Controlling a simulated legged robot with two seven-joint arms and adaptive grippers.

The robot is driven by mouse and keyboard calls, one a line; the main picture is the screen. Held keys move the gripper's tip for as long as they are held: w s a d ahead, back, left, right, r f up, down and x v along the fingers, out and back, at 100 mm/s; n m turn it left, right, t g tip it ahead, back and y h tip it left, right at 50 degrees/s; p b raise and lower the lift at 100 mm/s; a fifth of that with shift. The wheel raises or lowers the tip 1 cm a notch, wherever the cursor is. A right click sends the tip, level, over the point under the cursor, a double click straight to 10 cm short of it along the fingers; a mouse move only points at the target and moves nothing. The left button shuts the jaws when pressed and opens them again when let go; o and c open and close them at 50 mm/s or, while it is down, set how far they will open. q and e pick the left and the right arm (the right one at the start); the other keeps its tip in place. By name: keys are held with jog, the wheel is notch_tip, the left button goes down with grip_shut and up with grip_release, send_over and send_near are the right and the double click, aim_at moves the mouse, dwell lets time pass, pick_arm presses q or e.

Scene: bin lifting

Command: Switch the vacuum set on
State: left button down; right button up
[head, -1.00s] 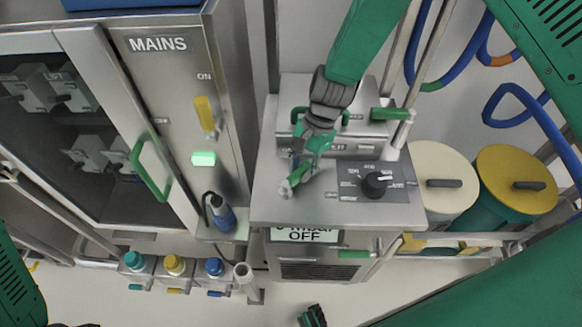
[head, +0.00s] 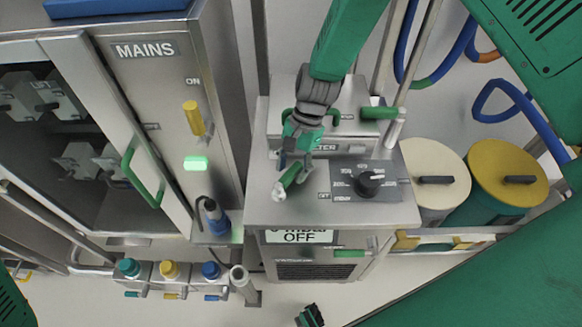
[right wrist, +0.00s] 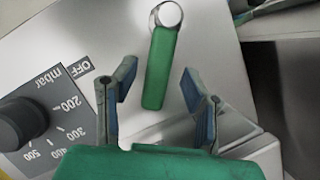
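The vacuum set (head: 252,205) is a grey metal cabinet in the middle of the head view. Its display (head: 300,237) reads OFF, with the mbar line above partly cut off. A dial knob (head: 369,183) sits on its top panel; it also shows in the right wrist view (right wrist: 22,122). A green lever (right wrist: 160,68) with a pale round end lies over the top. My right gripper (head: 294,172) is open over the lever. In the right wrist view its fingers (right wrist: 158,95) stand on either side, with gaps. A dark green shape at the bottom (head: 310,316) may be my left gripper; its opening is unclear.
The MAINS cabinet (head: 215,130) stands left, with a yellow handle (head: 194,118) and a lit green lamp (head: 197,163). Two lidded drums (head: 508,190) and blue hoses stand right. Several capped fittings (head: 170,270) line the lower left. The floor in front is open.

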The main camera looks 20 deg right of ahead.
jog(key=shift+r, duration=0.1)
jog(key=v, duration=1.1)
jog(key=shift+d+r, duration=0.25)
jog(key=shift+r, duration=0.05)
jog(key=shift+w, duration=0.1)
